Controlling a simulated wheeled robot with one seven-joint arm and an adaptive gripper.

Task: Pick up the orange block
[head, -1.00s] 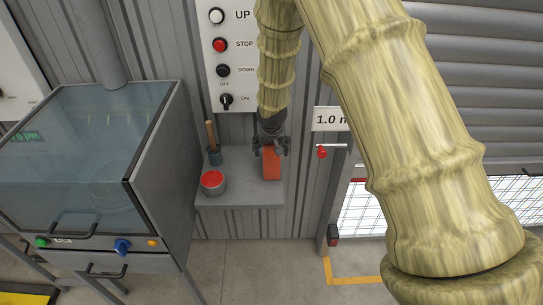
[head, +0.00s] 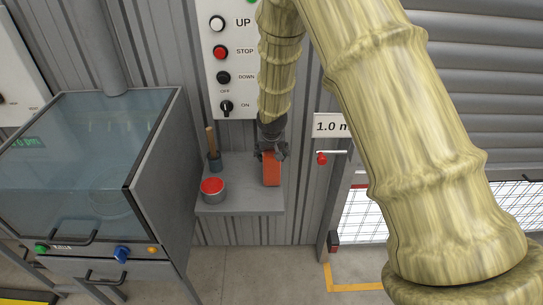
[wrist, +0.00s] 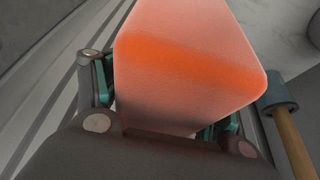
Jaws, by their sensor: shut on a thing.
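The orange block (head: 271,170) stands upright at the right part of a small grey wall shelf (head: 240,201). My gripper (head: 271,155) comes down from above and is shut on the block's upper part. In the wrist view the block (wrist: 190,65) fills the middle, between the two fingers with their green pads. Whether the block's underside touches the shelf or is slightly clear of it, I cannot tell.
A grey pot with a red top (head: 212,190) and a wooden-handled mallet with a blue-grey head (head: 214,160) stand left of the block. A control panel (head: 232,70) is on the wall above. A glass-topped cabinet (head: 90,150) stands at left. A red-knobbed lever (head: 322,158) is to the right.

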